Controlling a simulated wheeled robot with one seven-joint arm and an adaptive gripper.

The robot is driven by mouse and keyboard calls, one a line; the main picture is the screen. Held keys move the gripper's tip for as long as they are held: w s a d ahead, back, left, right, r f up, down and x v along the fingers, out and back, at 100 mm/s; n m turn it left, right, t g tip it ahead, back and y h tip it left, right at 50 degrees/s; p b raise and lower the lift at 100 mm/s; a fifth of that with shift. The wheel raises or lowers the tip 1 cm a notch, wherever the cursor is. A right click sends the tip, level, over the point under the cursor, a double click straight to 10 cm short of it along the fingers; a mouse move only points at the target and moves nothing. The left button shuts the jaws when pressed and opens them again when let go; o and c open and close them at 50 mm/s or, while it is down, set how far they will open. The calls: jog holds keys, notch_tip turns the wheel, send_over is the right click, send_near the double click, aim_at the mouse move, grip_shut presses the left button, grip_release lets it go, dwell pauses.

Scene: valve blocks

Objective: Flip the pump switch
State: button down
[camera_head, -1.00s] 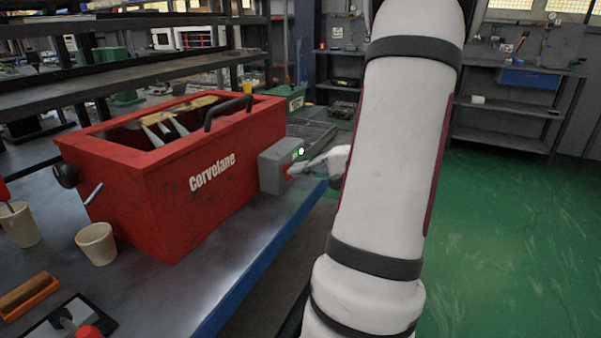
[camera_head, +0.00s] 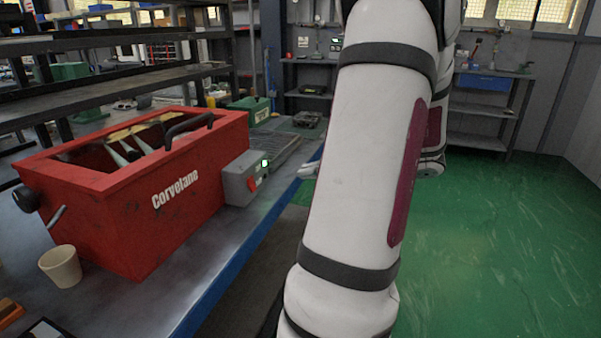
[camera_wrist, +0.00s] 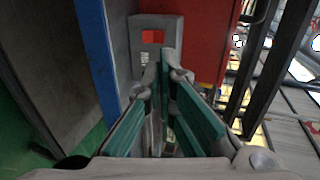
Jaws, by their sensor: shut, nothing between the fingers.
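The grey switch box (camera_head: 240,178) is fixed to the right end of the red Corvelane tank (camera_head: 190,190). In the wrist view the grey box (camera_wrist: 174,22) and the red switch (camera_wrist: 152,36) show beyond my fingertips. My gripper (camera_wrist: 160,72) is shut and empty, apart from the switch. The switch's exact tilt is too small to tell.
The tank stands on a grey bench with a blue front edge (camera_head: 240,262). A beige cup (camera_head: 62,266) stands by the tank. A black handle (camera_head: 188,127) rises from its top. Green floor (camera_head: 500,240) lies open to the right; dark shelves stand behind.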

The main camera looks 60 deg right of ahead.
aim_at(253, 184)
jog(key=shift+d, duration=0.1)
dwell(0.3)
jog(key=shift+s+d+f+g+p, duration=0.3)
jog(key=shift+d+f+g+p, duration=0.2)
jog(key=shift+p, duration=0.35)
jog(key=shift+w+f, duration=0.1)
jog(key=shift+w, duration=0.05)
jog(key=b+x, duration=0.2)
jog(key=x, duration=1.1)
jog(key=shift+w+f+b, duration=0.15)
jog(key=shift+w+b, duration=0.2)
jog(key=shift+w, duration=0.05)
jog(key=b, duration=0.1)
jog(key=f+t+b, duration=0.1)
jog(key=b, duration=0.1)
jog(key=shift+w, duration=0.25)
jog(key=shift+r, duration=0.5)
